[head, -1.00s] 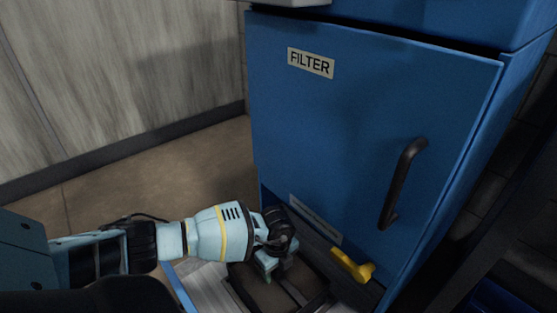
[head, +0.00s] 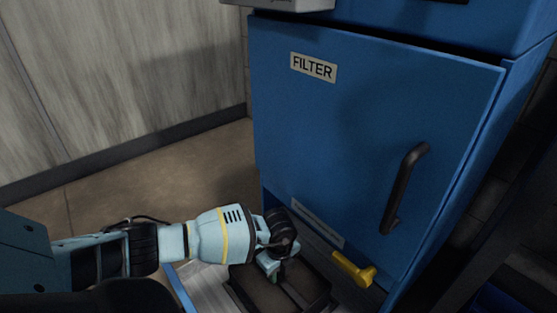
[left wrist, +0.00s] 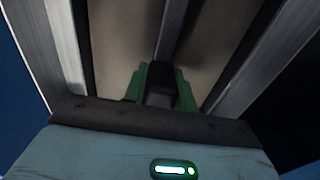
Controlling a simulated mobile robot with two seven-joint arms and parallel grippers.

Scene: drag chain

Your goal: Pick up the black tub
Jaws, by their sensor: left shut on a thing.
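The black tub (head: 301,285) is a shallow dark box with a brownish inside, low in front of the blue cabinet in the head view. A dark bar runs across its middle; the bar also shows in the left wrist view (left wrist: 173,30). My left gripper (head: 274,269) reaches in from the left over the tub. Its green fingers (left wrist: 160,84) are shut on the tub's bar in the left wrist view. The contact is partly hidden by the gripper in the head view. I cannot tell whether the tub is lifted. My right gripper is not in view.
A blue cabinet (head: 350,130) with a FILTER label and a black door handle (head: 405,188) stands right behind the tub. A yellow lever (head: 353,270) sticks out low at its front. A metal surface with a blue edge (head: 182,290) lies left of the tub. Floor is open at left.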

